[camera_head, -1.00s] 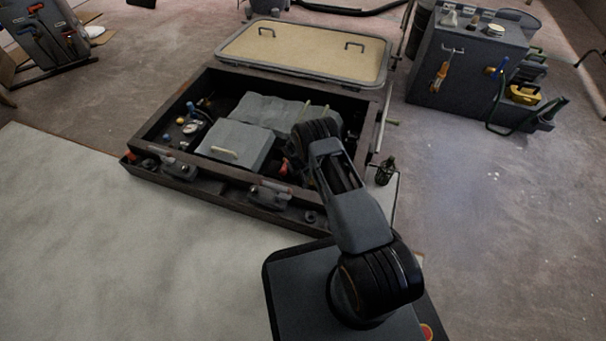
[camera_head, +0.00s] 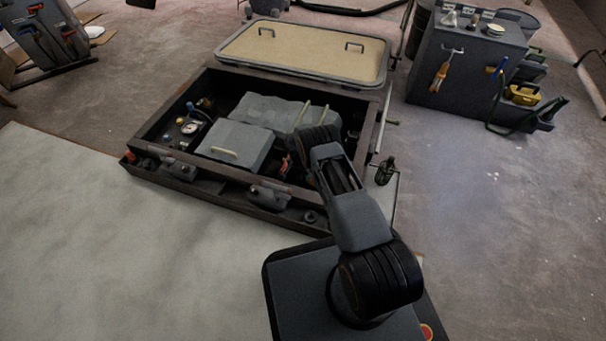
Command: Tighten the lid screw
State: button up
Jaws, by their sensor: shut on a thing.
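An open dark-framed bay (camera_head: 160,126) holds a grey box with a flat lid (camera_head: 236,143) and a pale handle. A second, larger grey block (camera_head: 270,113) lies behind it. No screw on the lid can be made out at this size. My arm reaches over the bay's right part. My gripper (camera_head: 289,168) is low at the right side of the lidded box, dark and partly hidden by my wrist. It is shut on a small red-orange thing (camera_head: 286,162), whose shape is unclear. Whether this touches the lid cannot be told.
A cream hatch panel (camera_head: 305,50) with two handles lies behind the bay. A gauge and small fittings (camera_head: 190,127) sit in the bay's left part. A dark bottle-like thing (camera_head: 385,171) stands at its right edge. A grey tool cabinet (camera_head: 466,70) stands at the back right.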

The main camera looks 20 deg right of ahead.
jog(key=m, duration=0.4)
jog(key=shift+m+y, duration=0.4)
jog(key=m, duration=0.3)
jog(key=shift+m+g+y, duration=0.3)
jog(key=shift+y, duration=0.1)
jog(key=m, duration=0.4)
jog(key=shift+y, duration=0.4)
jog(key=shift+m, duration=1.5)
jog(key=o, duration=0.9)
